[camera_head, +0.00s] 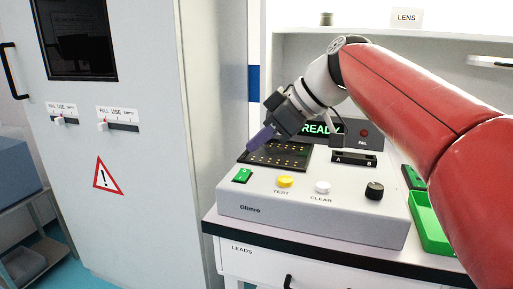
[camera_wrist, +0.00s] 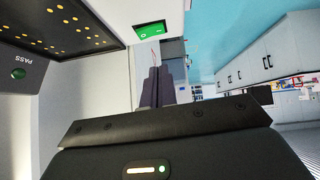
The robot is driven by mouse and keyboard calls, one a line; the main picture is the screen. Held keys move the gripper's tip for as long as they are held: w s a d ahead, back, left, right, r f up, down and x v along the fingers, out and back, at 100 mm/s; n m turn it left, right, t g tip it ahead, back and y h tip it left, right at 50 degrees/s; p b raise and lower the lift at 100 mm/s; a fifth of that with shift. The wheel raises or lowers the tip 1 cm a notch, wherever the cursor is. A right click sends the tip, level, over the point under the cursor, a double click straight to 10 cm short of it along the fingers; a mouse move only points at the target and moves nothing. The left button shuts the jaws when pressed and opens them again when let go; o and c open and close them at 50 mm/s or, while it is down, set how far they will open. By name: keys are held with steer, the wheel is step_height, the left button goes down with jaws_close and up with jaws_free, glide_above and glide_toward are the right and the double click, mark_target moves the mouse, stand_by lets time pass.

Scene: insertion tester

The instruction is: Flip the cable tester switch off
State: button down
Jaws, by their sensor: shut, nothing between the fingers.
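The cable tester (camera_head: 300,207) is a light grey box on a bench. Its switch (camera_head: 242,176) is a green rocker at the front left of the top panel; it also shows at the top of the wrist view (camera_wrist: 150,38). My gripper (camera_head: 258,139) is shut and empty, with purple fingers, above the back left of the tester near the black contact panel (camera_head: 275,155). In the wrist view my closed fingers (camera_wrist: 158,72) point toward the switch side, apart from it as far as I can tell. The display reads READY (camera_head: 320,129).
The tester also carries a yellow TEST button (camera_head: 285,181), a white CLEAR button (camera_head: 322,187) and a black knob (camera_head: 374,190). A green tray (camera_head: 430,225) stands to the right. A tall grey cabinet (camera_head: 130,150) stands left. My red arm crosses the right side.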

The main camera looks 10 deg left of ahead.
steer(key=v, duration=0.7)
steer(key=shift+s+p, duration=0.2)
steer(key=shift+p, duration=0.1)
steer(key=shift+w+a+r+b, duration=0.1)
steer(key=shift+w+b, duration=0.15)
steer(key=shift+w, duration=0.1)
steer(key=shift+w+a+r+b, duration=0.1)
steer(key=shift+w+a+b, duration=0.1)
steer(key=shift+w, duration=0.2)
steer(key=shift+f, duration=0.1)
